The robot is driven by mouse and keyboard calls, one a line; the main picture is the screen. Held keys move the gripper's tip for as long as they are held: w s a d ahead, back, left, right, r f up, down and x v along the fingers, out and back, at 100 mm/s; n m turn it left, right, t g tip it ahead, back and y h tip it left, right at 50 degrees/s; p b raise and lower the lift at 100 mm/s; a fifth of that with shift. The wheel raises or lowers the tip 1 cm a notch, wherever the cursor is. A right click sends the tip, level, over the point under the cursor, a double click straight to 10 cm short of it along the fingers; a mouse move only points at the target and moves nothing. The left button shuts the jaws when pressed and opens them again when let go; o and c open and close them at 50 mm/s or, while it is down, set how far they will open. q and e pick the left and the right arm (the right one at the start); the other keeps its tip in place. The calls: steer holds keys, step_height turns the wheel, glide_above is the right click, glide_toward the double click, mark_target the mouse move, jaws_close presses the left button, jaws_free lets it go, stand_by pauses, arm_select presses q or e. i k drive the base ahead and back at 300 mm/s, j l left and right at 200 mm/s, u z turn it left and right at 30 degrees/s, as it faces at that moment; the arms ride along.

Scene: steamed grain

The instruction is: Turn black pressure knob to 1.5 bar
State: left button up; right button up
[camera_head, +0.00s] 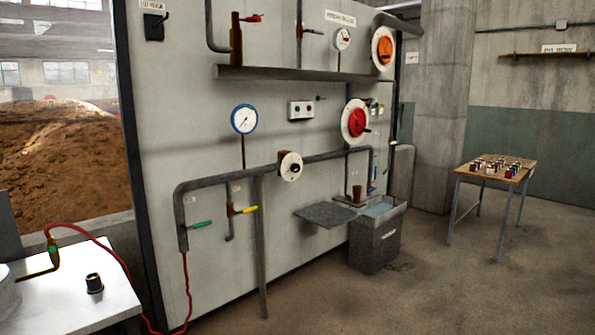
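The black pressure knob (295,168) sits at the centre of a round white dial plate (288,173) on the grey pipe across the grey panel. Marks on the dial are too small to read. A round gauge with a blue rim (244,119) hangs on the panel up and to the left of the knob; its numbers are too small to read. Neither of my grippers shows in the head view.
A white table (85,310) with a small black cylinder (94,283) stands at the lower left. Green (202,224) and yellow (246,210) lever handles stick out below the pipe. A dark shelf (328,215) and grey bin (375,245) stand right. The floor before the panel looks clear.

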mark_target(295, 167)
steer(key=i+u, duration=0.15)
steer(key=i, duration=0.45)
steer(key=i+l+u, duration=0.15)
steer(key=i, duration=0.4)
steer(key=i+l+u, duration=0.15)
steer(key=i, duration=0.4)
steer(key=l, duration=0.1)
